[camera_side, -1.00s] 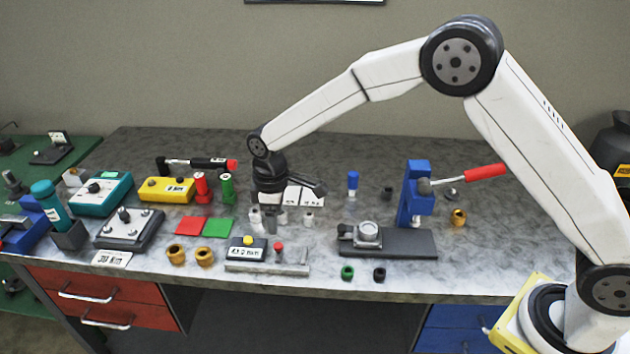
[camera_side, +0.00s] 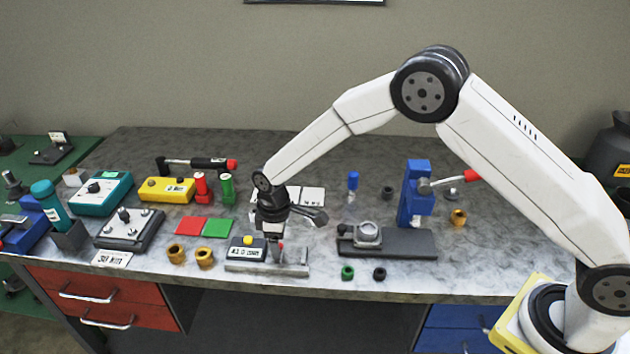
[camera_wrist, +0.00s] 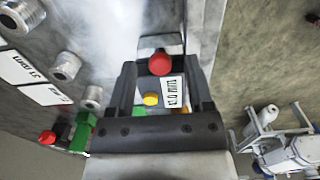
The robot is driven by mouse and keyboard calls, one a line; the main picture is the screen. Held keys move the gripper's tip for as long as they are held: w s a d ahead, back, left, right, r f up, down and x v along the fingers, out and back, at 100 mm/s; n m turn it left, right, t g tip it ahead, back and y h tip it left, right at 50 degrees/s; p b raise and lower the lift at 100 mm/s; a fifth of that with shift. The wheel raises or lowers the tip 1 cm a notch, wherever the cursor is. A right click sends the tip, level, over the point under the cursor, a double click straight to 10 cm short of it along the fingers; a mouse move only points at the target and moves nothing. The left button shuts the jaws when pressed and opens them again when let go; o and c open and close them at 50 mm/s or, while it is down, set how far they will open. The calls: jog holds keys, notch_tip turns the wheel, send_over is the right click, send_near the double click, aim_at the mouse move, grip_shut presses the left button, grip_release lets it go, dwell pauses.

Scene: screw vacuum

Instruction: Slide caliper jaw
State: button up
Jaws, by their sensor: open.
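The caliper is a flat grey bar (camera_side: 296,268) at the front edge of the bench, with a dark display box (camera_side: 240,256) reading in mm, a yellow button (camera_side: 248,240) and a red-topped knob (camera_side: 281,246) on the jaw. In the wrist view the red knob (camera_wrist: 160,63), yellow button (camera_wrist: 151,99) and white readout (camera_wrist: 173,92) show between the dark fingers. My gripper (camera_side: 275,256) is open and low over the caliper, right of the display box and at the knob. The fingers appear on both sides of the knob; contact cannot be told.
Two brass rings (camera_side: 204,257) stand left of the caliper. A dark vise-like fixture (camera_side: 410,242) with a blue press (camera_side: 413,195) is to the right. A green square (camera_side: 216,228) lies behind left. Small green and black rings (camera_side: 347,272) lie near the front edge.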

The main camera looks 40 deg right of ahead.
grip_shut()
dwell(1.4)
